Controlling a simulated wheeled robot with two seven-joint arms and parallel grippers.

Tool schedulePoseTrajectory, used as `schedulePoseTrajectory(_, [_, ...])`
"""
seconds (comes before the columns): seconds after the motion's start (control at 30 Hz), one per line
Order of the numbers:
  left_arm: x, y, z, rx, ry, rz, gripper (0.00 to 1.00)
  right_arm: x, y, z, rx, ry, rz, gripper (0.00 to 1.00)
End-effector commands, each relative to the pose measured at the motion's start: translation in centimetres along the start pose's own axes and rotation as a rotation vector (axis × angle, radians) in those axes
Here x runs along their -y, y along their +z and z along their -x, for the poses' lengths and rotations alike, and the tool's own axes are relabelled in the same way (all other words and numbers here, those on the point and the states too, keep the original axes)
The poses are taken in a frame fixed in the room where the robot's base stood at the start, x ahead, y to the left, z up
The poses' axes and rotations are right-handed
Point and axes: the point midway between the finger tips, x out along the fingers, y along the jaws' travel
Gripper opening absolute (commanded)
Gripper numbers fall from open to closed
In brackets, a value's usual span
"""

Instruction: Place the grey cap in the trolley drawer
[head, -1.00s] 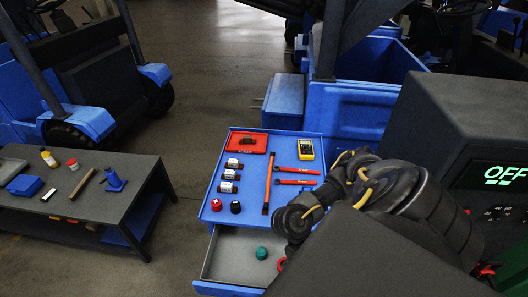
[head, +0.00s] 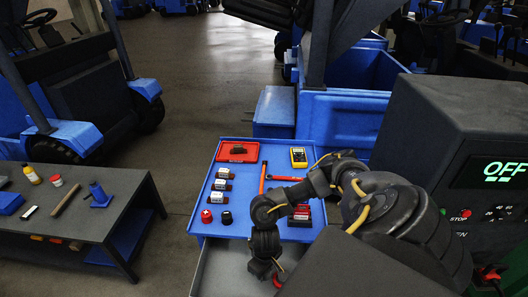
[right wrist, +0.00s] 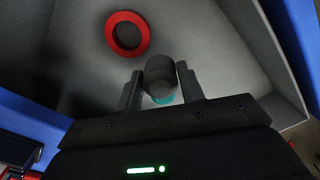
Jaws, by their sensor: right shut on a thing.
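The grey cap (right wrist: 160,70) is between the two fingers of my right gripper (right wrist: 160,87) in the right wrist view, and the gripper is shut on it. In the head view my right gripper (head: 277,275) points down over the open trolley drawer (head: 222,268), and the cap cannot be made out there. A teal round thing (right wrist: 164,98) shows right beside the cap, partly hidden by it; I cannot tell if they touch. A red ring (right wrist: 127,34) lies on the drawer floor, apart from the fingers. My left gripper is not in view.
The trolley top (head: 242,222) holds a red tray (head: 238,151), a yellow meter (head: 298,157), hammers and a red cap (head: 206,216) beside a black cap (head: 226,217). A dark bench (head: 110,203) is left; a control cabinet (head: 460,130) is right.

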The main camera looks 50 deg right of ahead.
Motion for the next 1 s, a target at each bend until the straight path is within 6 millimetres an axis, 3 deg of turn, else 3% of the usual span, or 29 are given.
schedulePoseTrajectory(0.3, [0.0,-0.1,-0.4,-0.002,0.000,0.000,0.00,-0.1,-0.5,-3.3,0.000,0.001,-0.001,0.29])
schedulePoseTrajectory(0.7, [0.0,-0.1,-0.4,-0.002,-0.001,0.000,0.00,-0.1,-0.4,-3.9,0.000,0.001,-0.001,0.29])
schedulePoseTrajectory(0.73, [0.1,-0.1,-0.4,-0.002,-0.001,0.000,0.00,-0.1,-0.4,-3.9,0.000,0.001,-0.002,0.40])
schedulePoseTrajectory(0.9, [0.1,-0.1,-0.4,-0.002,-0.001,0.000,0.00,-0.1,-0.5,-3.9,0.000,0.001,-0.001,0.61])
schedulePoseTrajectory(1.0, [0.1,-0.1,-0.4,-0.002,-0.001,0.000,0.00,-0.1,-0.5,-3.9,-0.001,0.001,-0.001,0.61])
